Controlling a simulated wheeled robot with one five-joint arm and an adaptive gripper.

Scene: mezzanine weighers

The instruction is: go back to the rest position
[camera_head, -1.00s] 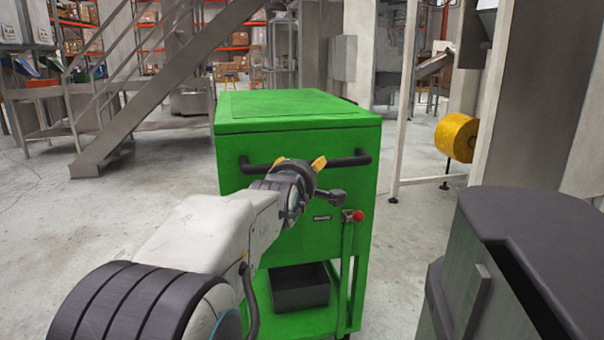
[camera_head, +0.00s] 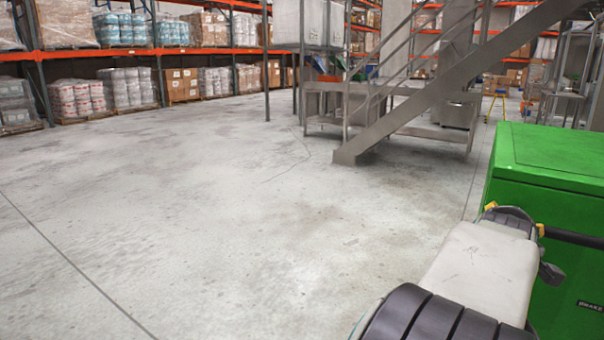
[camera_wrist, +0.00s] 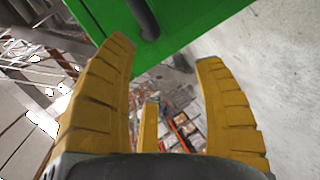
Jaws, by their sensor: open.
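My gripper (camera_wrist: 166,55) shows in the wrist view with its yellow fingers spread apart and nothing between them. In the head view my gripper (camera_head: 515,217) is at the right, partly hidden behind my pale forearm, in front of the green cart. The green cart (camera_head: 556,160) is cut off by the right edge, with its dark handle bar (camera_head: 572,237) on the near side. In the wrist view the green cart (camera_wrist: 190,22) and its dark handle (camera_wrist: 146,18) lie beyond the fingers. I cannot tell whether the fingers touch the handle.
Wide bare concrete floor (camera_head: 220,210) lies ahead and left. A grey metal staircase (camera_head: 440,95) comes down near the middle, by metal tables (camera_head: 345,88). Orange-beamed racks (camera_head: 150,52) with wrapped pallets and boxes line the back left.

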